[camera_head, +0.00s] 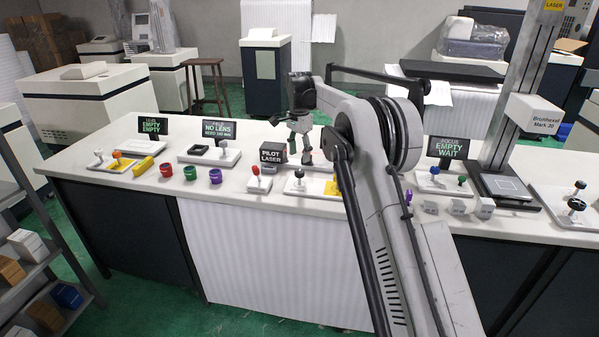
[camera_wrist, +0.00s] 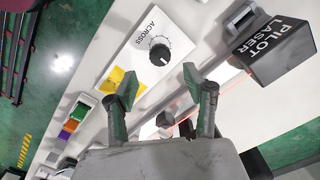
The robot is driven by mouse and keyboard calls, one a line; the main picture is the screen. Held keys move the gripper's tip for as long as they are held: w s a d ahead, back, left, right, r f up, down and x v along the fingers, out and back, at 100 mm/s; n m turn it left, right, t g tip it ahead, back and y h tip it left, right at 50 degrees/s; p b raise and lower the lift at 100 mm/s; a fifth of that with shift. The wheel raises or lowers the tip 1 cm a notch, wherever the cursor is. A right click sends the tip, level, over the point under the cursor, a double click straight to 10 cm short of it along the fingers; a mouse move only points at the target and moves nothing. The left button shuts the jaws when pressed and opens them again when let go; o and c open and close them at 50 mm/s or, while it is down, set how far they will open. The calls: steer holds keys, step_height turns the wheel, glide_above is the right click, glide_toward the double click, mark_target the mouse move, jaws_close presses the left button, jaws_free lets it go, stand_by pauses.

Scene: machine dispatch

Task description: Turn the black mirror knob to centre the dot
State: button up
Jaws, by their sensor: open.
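The black knob (camera_wrist: 160,54) stands on a white plate marked ACROSS (camera_wrist: 140,40), inside a ring of scale marks. In the head view a black knob (camera_head: 299,173) shows on a white plate (camera_head: 296,189) at the bench's front edge, just below my gripper (camera_head: 303,130). In the wrist view my gripper (camera_wrist: 161,85) is open and empty. Its fingers are spread, with the knob showing beyond the gap and apart from them. A thin red beam runs from beside the PILOT LASER block (camera_wrist: 280,48) past the right finger. I cannot make out a dot.
In the head view a red button (camera_head: 256,170) and the PILOT LASER sign (camera_head: 273,154) stand left of the knob. Red, green and purple cups (camera_head: 190,173) stand further left. My arm hides the bench's middle right.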

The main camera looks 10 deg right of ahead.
mark_target(299, 171)
step_height(299, 171, down, 7)
steer(key=shift+f, duration=0.2)
stand_by(0.3)
steer(key=c, duration=1.1)
